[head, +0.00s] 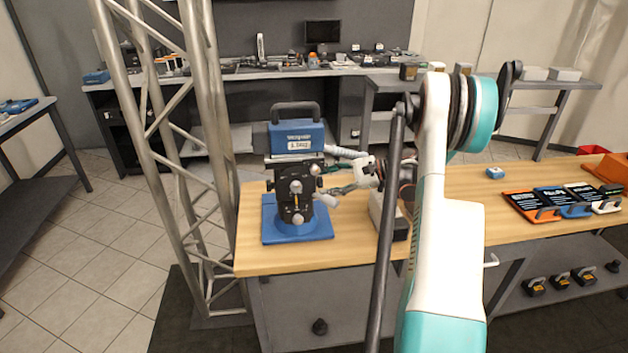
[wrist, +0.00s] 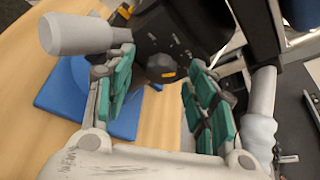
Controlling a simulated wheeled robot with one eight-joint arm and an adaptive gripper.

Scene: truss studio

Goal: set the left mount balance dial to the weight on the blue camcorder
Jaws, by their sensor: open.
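The blue camcorder (head: 296,137) with a grey top handle sits on a black mount (head: 297,190). A white label (head: 299,145) on its side bears writing too small to read surely. The mount stands on a blue base (head: 298,233), which also shows in the wrist view (wrist: 62,92). My gripper (head: 330,187) reaches the mount from the right. In the wrist view my gripper (wrist: 161,80) is open, with teal finger pads apart. A dark round dial (wrist: 161,68) with an orange mark lies between and beyond the fingertips. I cannot tell whether they touch it.
Pale grey handles show beside the fingers in the wrist view, at left (wrist: 75,34) and right (wrist: 262,100). A metal truss (head: 195,150) stands left of the wooden bench (head: 350,240). Coloured tablets (head: 530,206) lie at the bench's right. A grey box (head: 388,217) stands near the mount.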

